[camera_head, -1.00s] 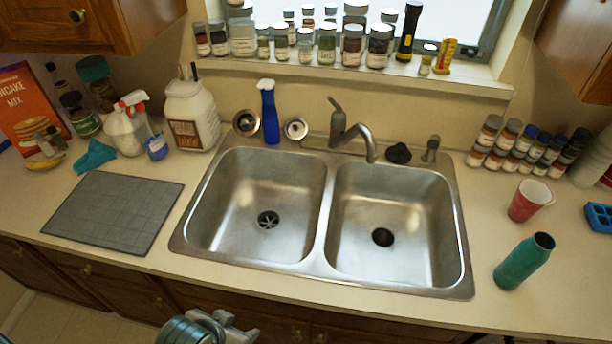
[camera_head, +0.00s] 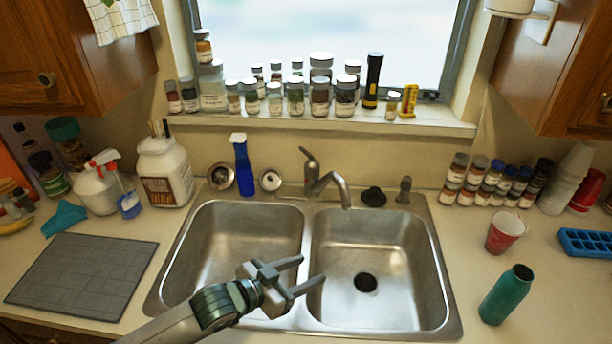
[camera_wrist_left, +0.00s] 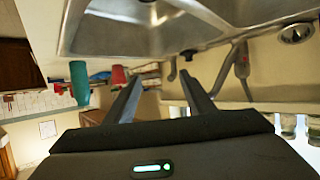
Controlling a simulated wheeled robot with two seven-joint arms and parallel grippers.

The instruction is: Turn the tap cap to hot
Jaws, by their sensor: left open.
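The tap (camera_head: 330,182) stands behind the two-bowl sink, with its spout curving right and down over the right bowl. Its cap, a lever (camera_head: 308,155) on top of the body, tilts up and to the left. In the left wrist view the tap (camera_wrist_left: 223,72) shows upside down, right of my fingers. My left gripper (camera_head: 312,270) is open and empty over the sink's middle, in front of and well apart from the tap. Its two spread fingers also show in the left wrist view (camera_wrist_left: 161,78). My right gripper is in neither view.
Jars and a flashlight (camera_head: 372,80) line the sill above. A teal bottle (camera_head: 506,295) and red cup (camera_head: 504,232) stand at right.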

